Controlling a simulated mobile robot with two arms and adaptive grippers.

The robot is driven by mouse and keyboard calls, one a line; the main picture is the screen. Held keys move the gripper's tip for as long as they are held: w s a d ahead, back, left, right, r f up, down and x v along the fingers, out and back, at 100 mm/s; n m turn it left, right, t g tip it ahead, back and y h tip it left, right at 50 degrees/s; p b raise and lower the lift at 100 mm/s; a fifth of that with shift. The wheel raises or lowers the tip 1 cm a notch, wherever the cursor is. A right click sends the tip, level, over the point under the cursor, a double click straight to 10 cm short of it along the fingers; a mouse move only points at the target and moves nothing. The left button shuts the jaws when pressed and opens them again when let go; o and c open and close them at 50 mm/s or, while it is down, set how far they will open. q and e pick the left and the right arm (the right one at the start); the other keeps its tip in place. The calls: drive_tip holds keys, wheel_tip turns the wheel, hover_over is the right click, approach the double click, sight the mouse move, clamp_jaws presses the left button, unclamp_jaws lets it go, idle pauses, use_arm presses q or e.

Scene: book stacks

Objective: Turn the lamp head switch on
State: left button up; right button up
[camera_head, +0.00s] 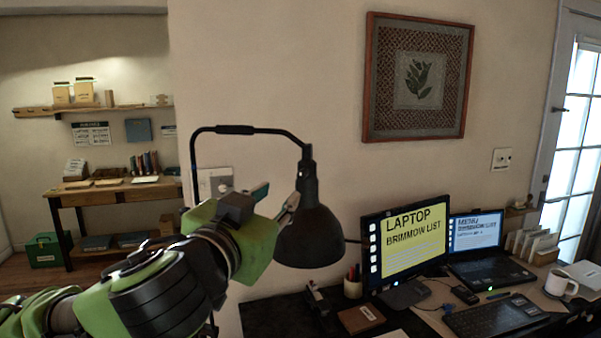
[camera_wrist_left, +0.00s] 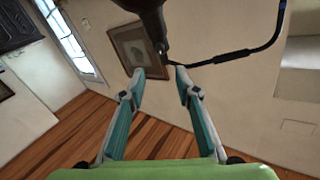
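The black desk lamp's head (camera_head: 312,230) hangs from a curved arm at the middle of the head view. In the left wrist view its dark shade (camera_wrist_left: 147,12) comes in from the top, and its narrow neck end (camera_wrist_left: 163,48) lies just beyond the gap between my fingertips. My left gripper (camera_head: 284,198) is at the left side of the lamp head. In the left wrist view its two teal fingers (camera_wrist_left: 158,72) are open and apart, with nothing clamped. I cannot make out the switch itself. My right gripper is not in view.
The lamp's curved arm (camera_head: 245,130) arches above my left gripper. A monitor (camera_head: 410,240), a laptop (camera_head: 485,265), a pen cup (camera_head: 352,288) and a mug (camera_head: 561,285) stand on the desk to the right. A framed picture (camera_head: 418,78) hangs on the wall.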

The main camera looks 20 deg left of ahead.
sight(300, 176)
use_arm(q)
drive_tip(key=w+p, duration=0.6)
drive_tip(key=w, duration=0.7)
clamp_jaws()
